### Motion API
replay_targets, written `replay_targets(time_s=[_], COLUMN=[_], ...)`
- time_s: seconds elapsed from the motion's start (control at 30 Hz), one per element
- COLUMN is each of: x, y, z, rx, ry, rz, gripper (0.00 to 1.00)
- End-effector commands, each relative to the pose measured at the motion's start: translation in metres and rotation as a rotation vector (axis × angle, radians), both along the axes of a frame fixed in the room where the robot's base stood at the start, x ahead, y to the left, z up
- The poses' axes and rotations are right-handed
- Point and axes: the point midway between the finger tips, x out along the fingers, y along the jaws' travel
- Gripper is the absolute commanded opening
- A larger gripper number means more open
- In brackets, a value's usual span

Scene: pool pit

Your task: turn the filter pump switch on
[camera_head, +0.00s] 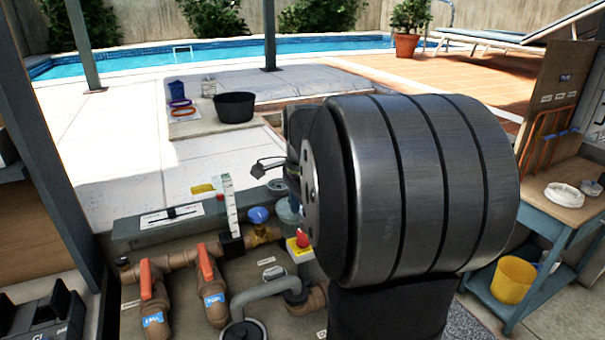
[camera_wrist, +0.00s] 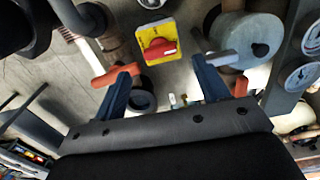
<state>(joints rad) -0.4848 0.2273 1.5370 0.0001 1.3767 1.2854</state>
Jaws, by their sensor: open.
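The filter pump switch is a red rotary knob (camera_wrist: 159,47) on a yellow plate (camera_wrist: 148,31). In the wrist view it lies top centre, beyond my fingertips. It also shows in the head view as a red knob (camera_head: 303,238) just left of my large arm link, which hides part of that area. My gripper (camera_wrist: 161,69) is open, with its two blue fingers spread and nothing between them. The knob appears centred between the fingers and apart from them. In the head view I cannot make out the fingers.
Orange-handled valves (camera_head: 147,280) (camera_head: 207,265) on brown pipes stand left of the switch. A blue-handled valve (camera_head: 258,215) is behind it. Grey pipe (camera_head: 265,292) runs in front. A grey cylindrical housing (camera_wrist: 246,38) and round gauges (camera_wrist: 300,76) are at right in the wrist view.

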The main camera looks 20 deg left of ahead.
Motion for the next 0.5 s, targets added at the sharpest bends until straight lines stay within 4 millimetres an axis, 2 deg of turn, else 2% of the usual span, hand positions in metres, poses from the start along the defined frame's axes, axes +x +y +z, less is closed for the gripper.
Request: replay_targets(time_s=[0.1,0.3,0.5], x=[0.001,0.001,0.0], y=[0.0,0.0,0.0], z=[0.032,0.079,0.11], rx=[0.003,0.002,0.001], ry=[-0.004,-0.004,-0.001], rz=[0.0,0.0,0.0], gripper=[0.67,0.67,0.67])
